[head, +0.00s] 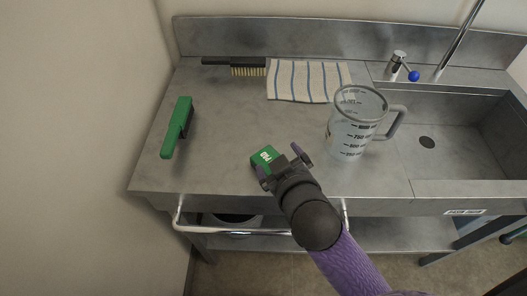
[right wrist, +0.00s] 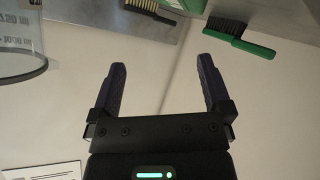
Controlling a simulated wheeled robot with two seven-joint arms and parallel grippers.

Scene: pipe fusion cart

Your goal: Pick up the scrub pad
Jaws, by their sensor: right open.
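The scrub pad (head: 262,157) is a small green block with a white label, lying on the steel counter (head: 225,130) near its front edge. My right gripper (head: 279,160) is open in the head view, with its fingers close to the pad. The gripper hides part of the pad, and I cannot tell whether they touch. In the right wrist view the two open fingers (right wrist: 162,85) show with nothing between them, and the pad is not visible. My left gripper is not in view.
A clear measuring jug (head: 352,126) stands right of my right gripper, beside the sink (head: 455,145). A striped cloth (head: 308,80) and a black-handled brush (head: 240,66) lie at the back. A green brush (head: 176,128) lies left. The counter's left middle is clear.

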